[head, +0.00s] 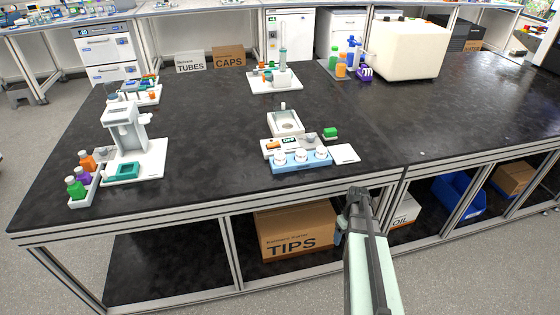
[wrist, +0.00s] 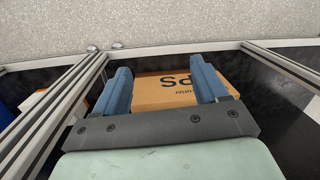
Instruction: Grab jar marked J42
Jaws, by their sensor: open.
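Three white-lidded jars stand in a row in a blue rack (head: 301,166) near the front edge of the bench: a left jar (head: 279,157), a middle jar (head: 301,155) and a right jar (head: 321,152). Their markings are too small to read, so I cannot tell which is J42. My gripper (head: 352,212) is in front of the bench edge, below and to the right of the rack, apart from the jars. In the wrist view its two blue fingers (wrist: 160,70) are spread wide with nothing between them. No jar shows in that view.
A white balance (head: 285,124) stands behind the rack, with a white plate (head: 344,153) and green item (head: 330,132) to the right. A TIPS box (head: 297,230) sits on the shelf below. The benchtop (head: 430,120) right of the rack is clear.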

